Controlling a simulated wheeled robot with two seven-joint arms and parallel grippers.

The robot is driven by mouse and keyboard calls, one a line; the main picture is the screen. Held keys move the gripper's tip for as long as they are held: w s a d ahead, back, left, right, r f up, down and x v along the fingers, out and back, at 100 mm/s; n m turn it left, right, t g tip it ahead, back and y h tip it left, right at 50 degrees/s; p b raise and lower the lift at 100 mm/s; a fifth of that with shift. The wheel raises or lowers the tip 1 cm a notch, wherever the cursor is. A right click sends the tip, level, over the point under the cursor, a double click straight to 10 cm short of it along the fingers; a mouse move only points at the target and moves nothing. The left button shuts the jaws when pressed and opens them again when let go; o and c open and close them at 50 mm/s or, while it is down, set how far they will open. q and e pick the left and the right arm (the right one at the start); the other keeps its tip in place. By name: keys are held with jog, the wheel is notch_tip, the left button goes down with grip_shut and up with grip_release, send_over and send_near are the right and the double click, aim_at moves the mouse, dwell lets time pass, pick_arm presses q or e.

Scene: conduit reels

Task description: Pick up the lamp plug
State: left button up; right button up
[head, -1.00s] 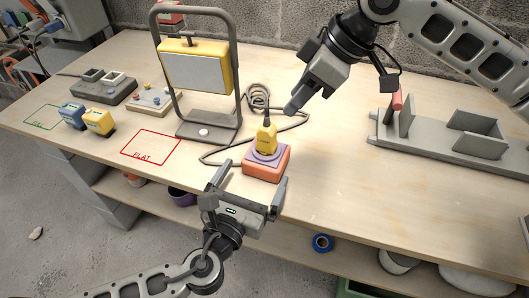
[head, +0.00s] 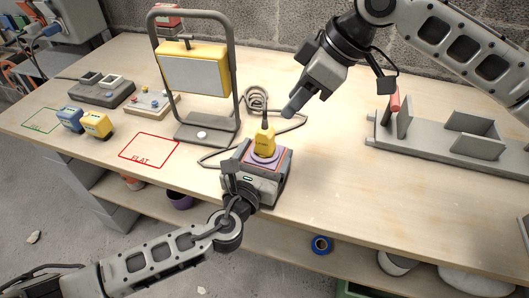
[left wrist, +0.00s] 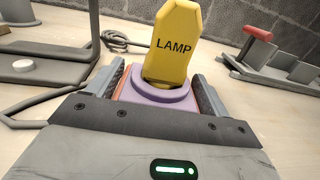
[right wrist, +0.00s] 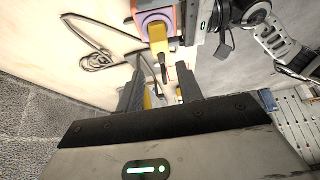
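The yellow lamp plug (head: 265,141), lettered LAMP in the left wrist view (left wrist: 173,45), stands upright on a purple round seat (head: 262,159) over an orange block (left wrist: 122,87). Its dark cord rises from its top. My left gripper (head: 262,163) is open at the block, one finger on each side of the purple seat and below the plug's body; I cannot tell whether the fingers touch the block. My right gripper (head: 291,107) is open and empty, above the table behind and right of the plug. The plug also shows in the right wrist view (right wrist: 158,40).
A yellow work lamp (head: 195,72) in a grey frame stands left of the plug, with coiled cord behind. Blue (head: 71,118) and yellow (head: 97,123) plugs lie farther left, near a red FLAT outline (head: 150,150). A grey rack (head: 440,142) stands right. The front right tabletop is clear.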

jog(key=o, duration=0.5)
jog(key=shift+o, duration=0.2)
jog(key=n+t+h, duration=0.2)
jog(key=n+h, duration=0.5)
jog(key=n, duration=1)
send_near(263, 130)
jog(key=f, duration=0.1)
jog(key=x, duration=1.1)
jog(key=shift+w+d, duration=0.15)
jog(key=shift+w, duration=0.1)
